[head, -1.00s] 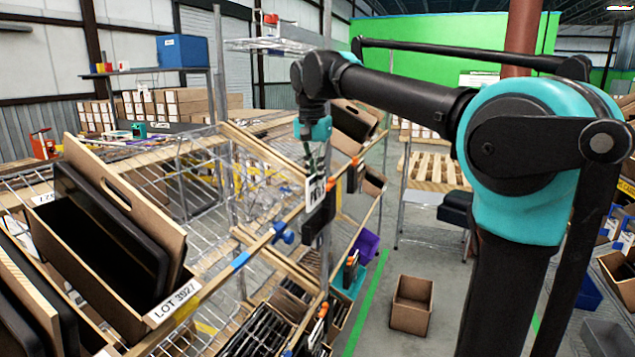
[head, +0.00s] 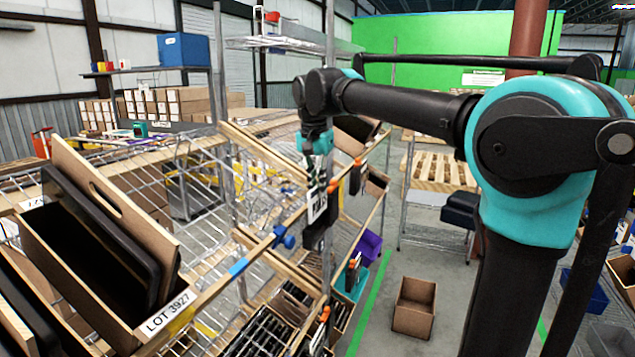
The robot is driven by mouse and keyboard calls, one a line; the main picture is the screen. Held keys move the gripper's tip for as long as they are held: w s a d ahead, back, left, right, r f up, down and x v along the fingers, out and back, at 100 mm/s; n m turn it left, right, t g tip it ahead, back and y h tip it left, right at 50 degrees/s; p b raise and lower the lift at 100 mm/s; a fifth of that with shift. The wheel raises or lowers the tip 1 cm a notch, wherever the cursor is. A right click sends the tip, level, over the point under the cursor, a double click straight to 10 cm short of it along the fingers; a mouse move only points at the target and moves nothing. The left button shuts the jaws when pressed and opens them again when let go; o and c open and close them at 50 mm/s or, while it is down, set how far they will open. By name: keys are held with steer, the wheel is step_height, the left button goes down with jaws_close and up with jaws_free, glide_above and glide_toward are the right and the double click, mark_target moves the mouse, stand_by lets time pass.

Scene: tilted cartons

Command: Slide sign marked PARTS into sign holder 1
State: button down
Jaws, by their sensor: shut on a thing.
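My gripper (head: 316,176) is at the end of my arm, beside the front wooden rail of the tilted rack. It is shut on a small white sign (head: 317,206) with dark lettering, too small and tilted to read in full. The sign hangs below the fingers, roughly upright and turned partly edge-on. A dark holder-like piece (head: 309,238) shows just below the sign at the rail. I cannot tell whether the sign touches it or is in it, nor which holder number it is. Another dark piece with an orange top (head: 355,181) is farther along the rail.
A carton labelled LOT 3927 (head: 128,318) leans on the rack at the left, holding black panels. A blue clamp (head: 284,238) sits on the rail near the sign. Lower cartons hold dark items. An open carton (head: 414,308) stands on the otherwise clear aisle floor.

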mark_target(318, 216)
steer(key=shift+f, duration=2.65)
steer(key=shift+f, duration=0.35)
steer(key=c, duration=1.6)
jaws_free()
steer(key=r, duration=0.4)
steer(key=s+r, duration=0.1)
steer(key=r, duration=0.7)
steer(key=shift+s+a, duration=0.2)
steer(key=shift+a, duration=0.05)
steer(key=shift+f, duration=0.15)
